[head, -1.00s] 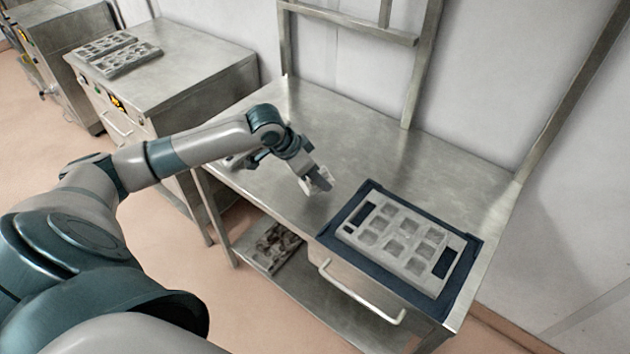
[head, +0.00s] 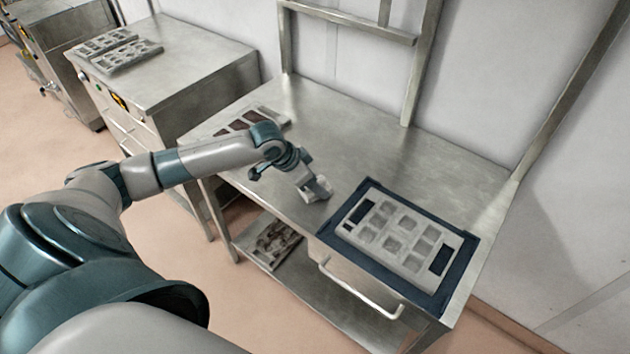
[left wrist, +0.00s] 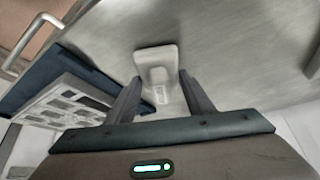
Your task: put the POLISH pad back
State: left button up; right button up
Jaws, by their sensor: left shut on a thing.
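A pale grey-white block (left wrist: 157,72), which looks like the pad, sits between the fingers of my left gripper (left wrist: 160,98) in the left wrist view. The gripper is shut on it. No lettering on it is legible. In the head view my left gripper (head: 312,186) is over the steel table, left of the dark blue mat, with the pale pad (head: 320,192) at its fingertips. I cannot tell whether the pad touches the table. My right gripper is not in view.
A grey mould (head: 397,238) lies on the dark blue mat (head: 452,285) at the table's right front. A mould with dark cavities (head: 250,122) lies at the table's left end. Another mould (head: 272,248) is on the lower shelf. The steel tabletop (head: 400,160) behind is clear.

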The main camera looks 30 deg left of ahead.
pick_arm(q)
jog(key=o, duration=1)
jog(key=shift+f, duration=0.1)
jog(key=shift+c, duration=0.2)
jog(key=shift+r, duration=0.2)
jog(key=shift+s+a+r, duration=0.25)
jog(key=shift+r, duration=0.25)
jog(key=b+v, duration=0.3)
jog(key=v, duration=0.7)
jog(key=shift+s+r, duration=0.15)
jog(key=shift+r, duration=0.2)
jog(key=shift+s, duration=0.1)
